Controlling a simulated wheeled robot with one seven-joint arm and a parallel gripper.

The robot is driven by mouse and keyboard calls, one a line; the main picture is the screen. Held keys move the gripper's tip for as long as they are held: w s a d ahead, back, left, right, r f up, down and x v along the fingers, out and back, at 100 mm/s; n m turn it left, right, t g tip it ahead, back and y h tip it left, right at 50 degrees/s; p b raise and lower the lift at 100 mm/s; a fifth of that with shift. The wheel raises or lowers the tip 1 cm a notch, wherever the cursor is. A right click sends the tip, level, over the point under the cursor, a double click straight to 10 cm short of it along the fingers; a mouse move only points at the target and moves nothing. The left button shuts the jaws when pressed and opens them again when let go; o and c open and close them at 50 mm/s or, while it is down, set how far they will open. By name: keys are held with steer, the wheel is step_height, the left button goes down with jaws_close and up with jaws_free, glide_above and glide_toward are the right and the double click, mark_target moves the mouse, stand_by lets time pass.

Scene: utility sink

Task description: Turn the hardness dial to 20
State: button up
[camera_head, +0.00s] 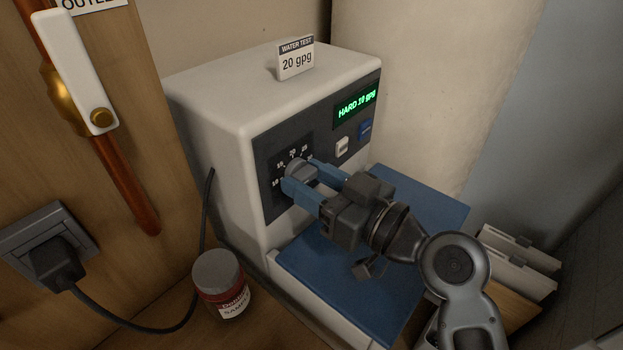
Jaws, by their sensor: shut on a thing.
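The hardness dial (297,167) is a grey round knob on the dark front panel of a white water softener unit (215,100). Printed marks around it include 10, 15, 20 and 25. My gripper (303,175) is at the panel with its two blue fingers shut on the dial, one on each side. The fingers hide part of the dial and the scale, and I cannot tell exactly where it points. The green display (356,105) reads "HARD" and a two-digit gpg value that is hard to read. A card (296,60) on top reads "WATER TEST 20 gpg".
A white button (342,147) and a blue button (366,130) sit right of the dial. A blue lid (345,295) lies below my gripper. A red-labelled jar (221,285), a plugged cord and a copper pipe with a white valve handle (82,70) are on the left.

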steer(key=m, duration=0.4)
steer(key=shift+m+p, duration=0.3)
steer(key=shift+p, duration=0.1)
steer(key=m+p, duration=0.1)
steer(key=m, duration=0.3)
steer(key=shift+s+r+p, duration=0.1)
steer(key=shift+r+p, duration=0.05)
steer(key=shift+p, duration=0.2)
steer(key=m+p, duration=0.2)
steer(key=m, duration=0.3)
steer(key=shift+r, duration=0.15)
steer(key=shift+c, duration=0.5)
steer(key=shift+a+m+p, duration=0.1)
steer(key=shift+m+p, duration=1.15)
steer(key=shift+m, duration=0.45)
steer(key=o, duration=1.1)
steer(key=shift+a, duration=0.1)
steer(key=shift+c, duration=0.2)
steer(key=shift+s, duration=0.1)
